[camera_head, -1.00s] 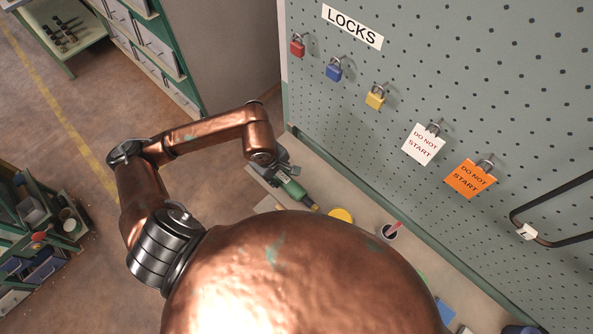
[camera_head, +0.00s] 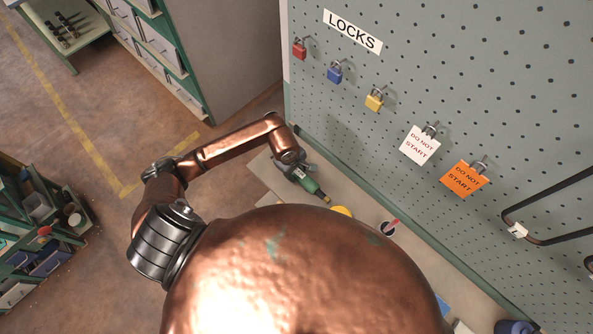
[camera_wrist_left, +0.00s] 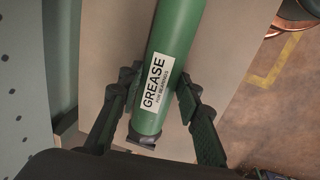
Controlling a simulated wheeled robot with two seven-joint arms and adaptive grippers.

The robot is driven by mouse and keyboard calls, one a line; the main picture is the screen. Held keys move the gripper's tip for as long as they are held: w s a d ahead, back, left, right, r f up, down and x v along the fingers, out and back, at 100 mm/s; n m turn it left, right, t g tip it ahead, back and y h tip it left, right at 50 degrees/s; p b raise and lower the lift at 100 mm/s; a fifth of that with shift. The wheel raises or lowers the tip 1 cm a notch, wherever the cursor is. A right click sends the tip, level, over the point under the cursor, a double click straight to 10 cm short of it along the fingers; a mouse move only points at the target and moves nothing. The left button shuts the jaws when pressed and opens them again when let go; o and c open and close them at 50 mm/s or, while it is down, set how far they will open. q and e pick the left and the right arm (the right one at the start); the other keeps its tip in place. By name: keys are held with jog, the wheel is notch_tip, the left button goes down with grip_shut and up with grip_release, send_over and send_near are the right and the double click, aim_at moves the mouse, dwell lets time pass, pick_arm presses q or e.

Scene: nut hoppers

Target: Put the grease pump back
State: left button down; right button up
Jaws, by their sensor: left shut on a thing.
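The grease pump is a green cylinder (camera_wrist_left: 176,45) with a white label reading GREASE in the left wrist view, and a dark cap at its near end. It also shows in the head view (camera_head: 307,184), with a brassy tip pointing to the lower right. My left gripper (camera_wrist_left: 150,100) is shut around it, one finger on each side of the cylinder. In the head view my left gripper (camera_head: 290,170) is over the far left part of the bench at the pegboard's foot. I cannot tell whether the pump touches the bench. My right gripper is out of view.
The bench (camera_head: 262,172) runs along the pegboard (camera_head: 480,80), which carries padlocks and DO NOT START tags. A yellow round thing (camera_head: 342,211) and a cup with a red stick (camera_head: 388,228) stand nearby. My copper body hides much of the bench.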

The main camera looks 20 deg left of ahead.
pick_arm(q)
jog(key=shift+w+f, duration=0.1)
jog(key=c, duration=1.4)
grip_release()
jog(key=shift+r, duration=0.2)
jog(key=r, duration=0.4)
jog(key=s+r+b, duration=0.1)
jog(key=r, duration=0.2)
jog(key=s+a+r+b, duration=0.1)
jog(key=r, duration=0.3)
jog(key=shift+s+r, duration=0.15)
jog(key=shift+r, duration=0.2)
jog(key=shift+d, duration=0.1)
